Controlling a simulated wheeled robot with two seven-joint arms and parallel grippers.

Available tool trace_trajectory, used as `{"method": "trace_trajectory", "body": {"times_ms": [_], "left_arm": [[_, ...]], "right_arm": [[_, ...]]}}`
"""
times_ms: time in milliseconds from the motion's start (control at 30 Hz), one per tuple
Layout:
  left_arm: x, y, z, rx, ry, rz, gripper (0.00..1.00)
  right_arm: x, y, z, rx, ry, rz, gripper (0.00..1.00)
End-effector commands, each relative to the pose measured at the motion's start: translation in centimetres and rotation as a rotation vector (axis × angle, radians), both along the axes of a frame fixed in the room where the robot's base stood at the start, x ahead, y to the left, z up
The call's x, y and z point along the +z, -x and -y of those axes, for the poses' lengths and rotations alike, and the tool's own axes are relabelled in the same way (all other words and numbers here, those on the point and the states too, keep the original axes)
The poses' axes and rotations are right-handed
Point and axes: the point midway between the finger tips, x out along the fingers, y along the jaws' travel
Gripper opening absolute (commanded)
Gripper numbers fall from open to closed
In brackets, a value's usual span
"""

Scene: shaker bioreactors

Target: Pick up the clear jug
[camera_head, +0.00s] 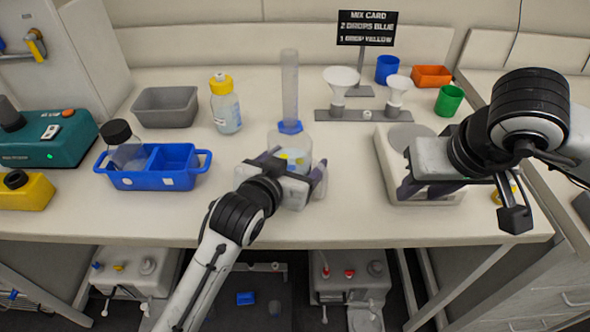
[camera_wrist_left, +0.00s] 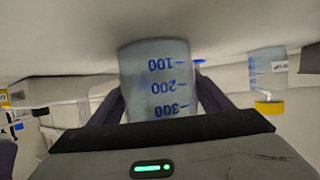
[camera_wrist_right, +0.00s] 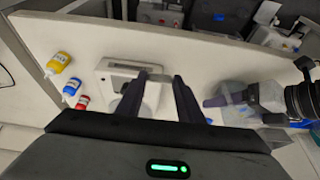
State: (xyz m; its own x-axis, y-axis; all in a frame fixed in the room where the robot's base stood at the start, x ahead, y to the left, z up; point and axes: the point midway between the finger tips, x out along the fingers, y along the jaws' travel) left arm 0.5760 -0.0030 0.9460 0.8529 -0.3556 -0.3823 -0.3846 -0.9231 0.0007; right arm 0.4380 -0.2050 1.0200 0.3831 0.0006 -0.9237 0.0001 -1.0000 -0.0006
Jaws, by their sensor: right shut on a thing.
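The clear jug (camera_head: 275,139) stands upright on the bench. In the left wrist view it shows inverted (camera_wrist_left: 157,82), with blue marks 100, 200 and 300. My left gripper (camera_head: 295,170) is at the jug's near side; its dark fingers lie on either side of the jug (camera_wrist_left: 158,100), apart with little clearance. Whether they touch the glass is unclear. My right gripper (camera_head: 425,188) is above the front of the white scale (camera_head: 450,198). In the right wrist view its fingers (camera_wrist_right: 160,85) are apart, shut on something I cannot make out.
A clear cylinder (camera_head: 290,85) stands behind the jug. A yellow-capped bottle (camera_head: 226,115), grey tub (camera_head: 165,108) and blue caddy (camera_head: 175,165) are at left. Funnels on a rack (camera_head: 350,115) stand at back. Bench front edge is close.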

Motion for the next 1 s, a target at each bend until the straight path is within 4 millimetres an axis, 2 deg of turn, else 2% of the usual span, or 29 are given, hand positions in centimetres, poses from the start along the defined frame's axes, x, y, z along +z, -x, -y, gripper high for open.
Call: {"method": "trace_trajectory", "body": {"times_ms": [33, 267, 567, 1000], "left_arm": [[0.0, 0.0, 0.0, 0.000, 0.000, 0.000, 0.66], [0.0, 0.0, 0.0, 0.000, -0.001, 0.000, 0.27], [0.8, 0.0, 0.0, 0.000, 0.003, 0.006, 0.26], [8.6, 0.0, 0.0, 0.000, 0.004, 0.009, 0.26]], "right_arm": [[0.0, 0.0, 0.0, 0.000, 0.000, 0.000, 0.13], [0.0, 0.0, 0.0, 0.000, 0.000, 0.000, 0.13], [0.0, 0.0, 0.0, 0.000, 0.000, 0.000, 0.13], [0.0, 0.0, 0.0, 0.000, 0.000, 0.000, 0.13]]}}
